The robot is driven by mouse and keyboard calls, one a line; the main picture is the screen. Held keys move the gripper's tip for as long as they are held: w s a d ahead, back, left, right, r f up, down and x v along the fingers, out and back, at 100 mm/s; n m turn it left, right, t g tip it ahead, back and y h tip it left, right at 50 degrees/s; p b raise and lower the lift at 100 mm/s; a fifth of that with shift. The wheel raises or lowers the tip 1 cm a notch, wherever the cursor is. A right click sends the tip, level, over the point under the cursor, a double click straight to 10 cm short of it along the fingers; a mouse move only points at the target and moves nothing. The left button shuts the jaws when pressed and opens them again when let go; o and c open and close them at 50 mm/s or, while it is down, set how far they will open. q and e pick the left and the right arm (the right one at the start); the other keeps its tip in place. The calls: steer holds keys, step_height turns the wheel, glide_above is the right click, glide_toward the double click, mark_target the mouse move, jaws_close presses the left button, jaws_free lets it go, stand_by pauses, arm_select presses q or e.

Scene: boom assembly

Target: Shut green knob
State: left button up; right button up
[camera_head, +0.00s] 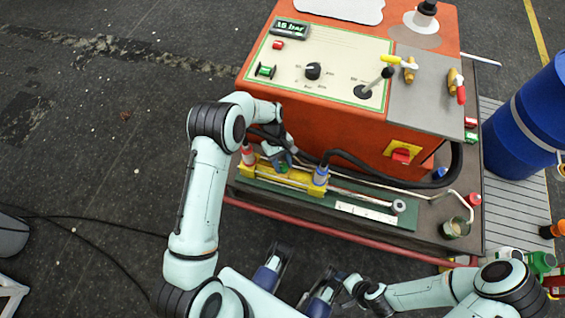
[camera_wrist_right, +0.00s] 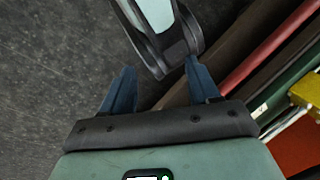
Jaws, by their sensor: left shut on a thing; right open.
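My left gripper (camera_head: 280,157) comes down in front of the orange machine, over the yellow block of the cylinder on the lower ledge. It is shut on a small green knob (camera_head: 285,167) at that block; the gripper hides much of the knob, and how far the knob is turned cannot be told. My right gripper (camera_wrist_right: 159,68) shows in the right wrist view with its two blue fingers apart and nothing between them. It is low in front of the machine, away from the knob.
The orange machine (camera_head: 340,138) has a panel with knobs and levers. A yellow cylinder assembly (camera_head: 292,180) with red and blue fittings, a black hose (camera_head: 370,168) and a small can (camera_head: 454,229) crowd the ledge. A blue barrel (camera_head: 530,120) stands right. The floor at left is mostly clear.

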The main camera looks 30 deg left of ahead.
arm_select(q)
steer(key=o, duration=1)
steer(key=shift+o, duration=0.2)
steer(key=shift+r, duration=0.1)
steer(key=p+v, duration=0.2)
steer(key=v, duration=1.1)
arm_select(e)
steer(key=shift+g+y, duration=0.3)
steer(key=shift+g, duration=0.2)
steer(key=s+r, duration=0.1)
steer(key=s+a+r, duration=0.1)
steer(key=s, duration=0.1)
steer(key=shift+a+r, duration=0.2)
steer(key=shift+r, duration=0.05)
arm_select(q)
steer(key=shift+r, duration=0.1)
